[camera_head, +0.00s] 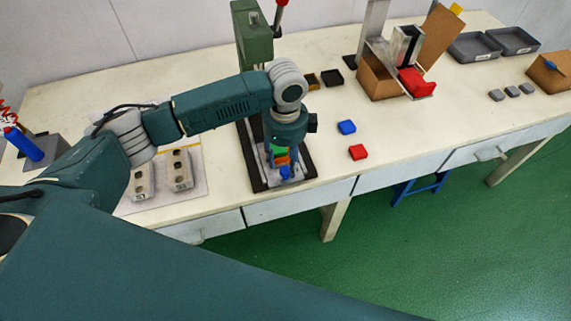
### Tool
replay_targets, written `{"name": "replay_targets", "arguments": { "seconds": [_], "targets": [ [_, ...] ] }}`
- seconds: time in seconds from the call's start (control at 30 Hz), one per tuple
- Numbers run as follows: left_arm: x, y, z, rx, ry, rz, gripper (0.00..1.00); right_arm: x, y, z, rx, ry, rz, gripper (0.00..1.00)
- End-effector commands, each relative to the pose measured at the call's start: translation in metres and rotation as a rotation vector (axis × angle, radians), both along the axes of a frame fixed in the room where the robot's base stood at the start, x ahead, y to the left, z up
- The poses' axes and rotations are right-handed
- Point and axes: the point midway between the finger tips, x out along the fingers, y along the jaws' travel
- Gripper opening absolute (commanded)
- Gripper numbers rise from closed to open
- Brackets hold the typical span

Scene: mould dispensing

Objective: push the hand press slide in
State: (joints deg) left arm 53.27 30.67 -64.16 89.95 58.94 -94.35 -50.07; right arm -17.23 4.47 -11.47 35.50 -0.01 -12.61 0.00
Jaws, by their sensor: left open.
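The hand press (254,45) stands on the table, with a green column and a lever with a red knob (281,3). Its dark base (258,183) has side rails running toward the table's front edge. My left arm reaches in from the left, and my left gripper (281,163) points down over the front of this base. The gripper is open. Green and orange-red parts show near the fingers, and a small blue part (285,173) shows just in front of them. The arm hides much of the slide, so I cannot tell whether the fingers touch it. My right gripper is not in view.
A dark tray (332,77), a cardboard box (376,79) and grey bins (473,47) stand farther right. The right front tabletop is clear.

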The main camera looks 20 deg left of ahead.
Motion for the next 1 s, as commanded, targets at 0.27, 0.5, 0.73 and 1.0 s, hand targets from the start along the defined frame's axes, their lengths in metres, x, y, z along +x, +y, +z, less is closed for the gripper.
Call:
{"name": "replay_targets", "arguments": {
  "seconds": [0.27, 0.5, 0.73, 1.0],
  "targets": [
    [0.0, 0.0, -0.03, 0.0, 0.0, -0.001, 0.44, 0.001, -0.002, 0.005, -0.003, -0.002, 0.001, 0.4],
    [0.0, -0.001, -0.034, -0.001, -0.002, -0.001, 0.44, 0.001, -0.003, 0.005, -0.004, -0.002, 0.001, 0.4],
    [0.0, -0.001, -0.033, -0.001, -0.002, -0.001, 0.14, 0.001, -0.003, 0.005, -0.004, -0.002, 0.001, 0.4],
    [0.001, 0.0, -0.033, 0.0, -0.002, 0.0, 0.0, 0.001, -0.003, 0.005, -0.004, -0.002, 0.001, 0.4]
  ]
}}
